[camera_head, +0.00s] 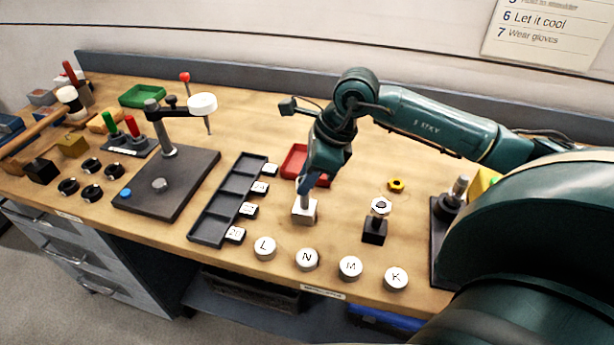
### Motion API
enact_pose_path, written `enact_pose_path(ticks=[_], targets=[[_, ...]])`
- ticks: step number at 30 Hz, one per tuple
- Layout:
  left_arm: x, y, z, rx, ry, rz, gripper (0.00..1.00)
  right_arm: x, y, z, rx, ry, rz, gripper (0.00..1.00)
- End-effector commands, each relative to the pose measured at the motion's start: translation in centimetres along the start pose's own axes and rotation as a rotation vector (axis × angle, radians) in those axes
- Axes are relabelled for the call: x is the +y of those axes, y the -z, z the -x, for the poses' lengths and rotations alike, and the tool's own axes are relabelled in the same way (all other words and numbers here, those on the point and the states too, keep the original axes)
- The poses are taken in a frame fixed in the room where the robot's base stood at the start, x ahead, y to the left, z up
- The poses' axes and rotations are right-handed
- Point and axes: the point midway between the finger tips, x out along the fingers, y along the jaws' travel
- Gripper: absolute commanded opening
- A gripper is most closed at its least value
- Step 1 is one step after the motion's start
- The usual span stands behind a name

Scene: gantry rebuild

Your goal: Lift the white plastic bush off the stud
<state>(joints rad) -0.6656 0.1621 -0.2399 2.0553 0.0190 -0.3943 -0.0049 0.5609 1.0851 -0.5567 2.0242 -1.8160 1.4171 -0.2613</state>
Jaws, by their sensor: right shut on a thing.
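My right gripper (305,187) points down, its fingers shut on a small pale cylinder, apparently the white plastic bush (304,201). The bush is directly above a light square block (304,212). The stud is hidden by the bush and fingers, and I cannot tell whether the bush is still around it or clear of it. My left gripper is not in view.
A red tray (301,161) lies just behind the gripper. A black block (374,231) with a white ring (380,206) on top stands to the right. A dark compartment tray (216,215) is on the left. Lettered white discs (307,259) line the front edge.

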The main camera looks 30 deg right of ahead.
Motion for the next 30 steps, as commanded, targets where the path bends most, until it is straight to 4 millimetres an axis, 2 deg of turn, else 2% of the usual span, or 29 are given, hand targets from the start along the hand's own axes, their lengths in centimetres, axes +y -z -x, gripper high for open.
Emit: enact_pose_path(ticks=[18,30], targets=[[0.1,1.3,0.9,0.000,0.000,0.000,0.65,0.0,-1.0,2.4,-0.001,0.001,0.000,0.04],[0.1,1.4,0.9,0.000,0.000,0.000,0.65,0.0,-1.1,2.6,-0.001,0.001,0.000,0.04]])
